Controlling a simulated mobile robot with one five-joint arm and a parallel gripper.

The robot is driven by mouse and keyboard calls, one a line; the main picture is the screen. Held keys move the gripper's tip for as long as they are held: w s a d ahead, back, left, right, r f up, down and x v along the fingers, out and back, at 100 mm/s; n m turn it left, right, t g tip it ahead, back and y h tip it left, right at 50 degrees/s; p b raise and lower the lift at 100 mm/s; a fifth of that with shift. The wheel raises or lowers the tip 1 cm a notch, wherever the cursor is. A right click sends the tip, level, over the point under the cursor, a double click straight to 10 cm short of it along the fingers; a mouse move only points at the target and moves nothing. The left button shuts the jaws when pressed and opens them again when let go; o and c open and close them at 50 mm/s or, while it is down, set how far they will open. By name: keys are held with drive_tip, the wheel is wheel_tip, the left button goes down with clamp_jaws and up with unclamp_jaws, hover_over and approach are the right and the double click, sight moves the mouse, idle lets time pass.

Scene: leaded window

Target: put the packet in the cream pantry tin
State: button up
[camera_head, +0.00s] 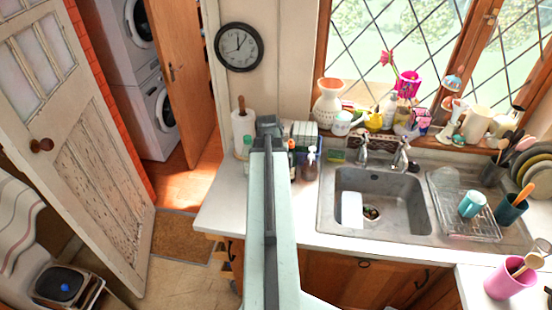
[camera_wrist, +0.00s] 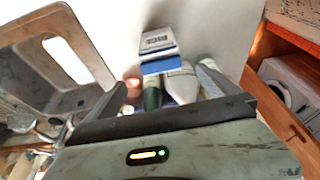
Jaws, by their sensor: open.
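A small blue and white box with a dark printed label (camera_wrist: 158,50), which may be the packet, lies on the pale worktop in the wrist view. My gripper (camera_wrist: 160,120) is open; its dark front edge crosses the lower part of that view, apart from the box. In the head view my arm reaches up over the left counter and hides part of the things at its back. I cannot make out a cream pantry tin with certainty in either view. A pale, ridged object (camera_head: 302,131) stands just right of my arm's end.
Bottles (camera_wrist: 181,84) stand close between the box and my gripper. A brown pump bottle (camera_head: 310,165), a paper towel roll (camera_head: 243,132) and the sink (camera_head: 375,205) surround the arm's end. The left front counter (camera_head: 222,210) is clear.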

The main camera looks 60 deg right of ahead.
drive_tip(key=shift+p+v, duration=0.3)
drive_tip(key=shift+v, duration=0.65)
